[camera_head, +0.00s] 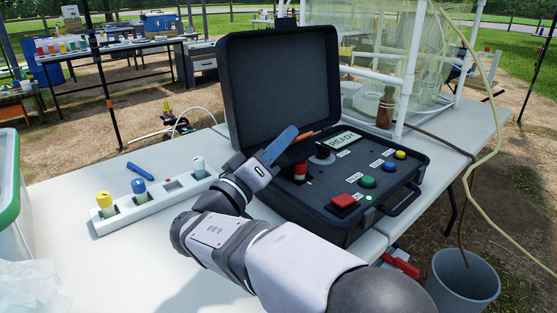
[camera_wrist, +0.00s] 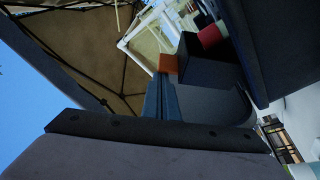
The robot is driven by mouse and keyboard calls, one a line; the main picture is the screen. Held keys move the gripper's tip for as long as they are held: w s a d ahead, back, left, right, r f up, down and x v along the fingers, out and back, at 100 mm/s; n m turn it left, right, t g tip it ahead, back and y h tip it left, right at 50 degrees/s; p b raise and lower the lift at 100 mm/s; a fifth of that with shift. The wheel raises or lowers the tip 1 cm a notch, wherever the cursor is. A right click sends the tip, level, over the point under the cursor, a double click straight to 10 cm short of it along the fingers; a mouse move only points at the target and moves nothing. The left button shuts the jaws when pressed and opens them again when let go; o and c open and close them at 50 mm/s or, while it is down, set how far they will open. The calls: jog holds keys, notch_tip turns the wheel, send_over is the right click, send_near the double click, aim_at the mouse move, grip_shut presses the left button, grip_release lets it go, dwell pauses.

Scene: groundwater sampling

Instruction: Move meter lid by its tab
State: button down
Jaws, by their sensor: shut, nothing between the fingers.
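The meter is a dark case (camera_head: 342,222) on the white table in the head view. Its lid (camera_head: 277,92) stands open and upright at the back of the case. My gripper (camera_head: 292,131) has blue fingers and is over the left part of the panel, in front of the lid. In the wrist view its fingers (camera_wrist: 161,80) are together with nothing between them. A small orange piece (camera_head: 304,136) shows beside the fingertips, also in the wrist view (camera_wrist: 168,64). I cannot tell whether it is the tab or whether the fingers touch it.
The panel has a READY display (camera_head: 341,141), a red button (camera_head: 343,200) and several coloured knobs. A white rack (camera_head: 155,203) with capped vials and a blue pen (camera_head: 139,170) lie left. A brown bottle (camera_head: 386,108) stands behind right; a grey bucket (camera_head: 463,285) is off the table.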

jog(key=shift+s+d+f+m+g+h+b, duration=0.1)
jog(key=shift+s+d+f+m+h+b, duration=0.6)
jog(key=shift+b, duration=1.35)
jog(key=shift+s+d+f+m+g+h+b, duration=0.15)
jog(key=shift+f+m+b, duration=0.2)
jog(key=shift+m+b, duration=1.25)
jog(key=shift+s+d+f+m+g+h+b, duration=0.1)
jog(key=shift+s+d+f+m+h+b, duration=0.3)
jog(key=shift+b, duration=2.1)
jog(key=b, duration=0.3)
jog(key=shift+s+d+f, duration=0.35)
jog(key=shift+s+d, duration=0.05)
jog(key=shift+b, duration=0.3)
jog(key=shift+s, duration=0.1)
jog(key=s+a+p, duration=0.3)
jog(key=s+a, duration=0.5)
jog(key=s, duration=0.2)
jog(key=shift+s+p, duration=0.2)
jog(key=shift+p, duration=0.2)
